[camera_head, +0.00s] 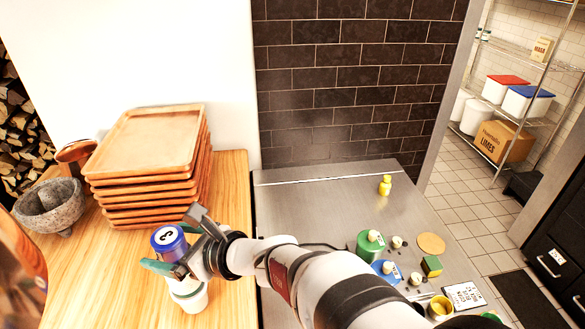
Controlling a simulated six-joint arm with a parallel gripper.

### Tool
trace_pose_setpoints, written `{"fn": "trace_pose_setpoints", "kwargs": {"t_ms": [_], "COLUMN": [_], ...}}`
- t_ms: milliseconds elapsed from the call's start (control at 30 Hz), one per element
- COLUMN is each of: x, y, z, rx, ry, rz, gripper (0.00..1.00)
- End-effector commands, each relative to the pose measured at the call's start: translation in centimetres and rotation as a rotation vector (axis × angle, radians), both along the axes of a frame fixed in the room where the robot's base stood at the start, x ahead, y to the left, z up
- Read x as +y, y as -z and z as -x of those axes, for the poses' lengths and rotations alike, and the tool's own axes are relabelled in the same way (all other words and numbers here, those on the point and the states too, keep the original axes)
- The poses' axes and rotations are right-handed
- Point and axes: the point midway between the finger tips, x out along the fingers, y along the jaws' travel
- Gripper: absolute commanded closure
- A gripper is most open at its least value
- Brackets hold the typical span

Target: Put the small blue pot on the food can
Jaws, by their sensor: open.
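A small blue pot (168,238) with a white label and a dark mark on its top is over the wood counter at lower left. Below it is a white can-like body (189,299), which I take for the food can. The pot appears to be upright on top of it, but the join is partly hidden by my gripper. My gripper (180,245) is open, with one finger behind the pot and the other in front at its lower left. I cannot tell whether the fingers touch it.
A stack of wooden trays (150,140) and a stone mortar (50,208) stand behind on the wood counter.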

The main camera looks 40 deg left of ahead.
Motion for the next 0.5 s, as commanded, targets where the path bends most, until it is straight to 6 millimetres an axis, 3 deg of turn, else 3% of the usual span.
{"fn": "trace_pose_setpoints", "kwargs": {"t_ms": [400,500], "x": [-8.9,-10.2], "y": [-3.8,-4.3], "z": [-1.9,-2.1], "rx": [-0.003,-0.002], "ry": [0.004,0.002], "rz": [-0.002,-0.001], "gripper": [0.03,0.03]}}
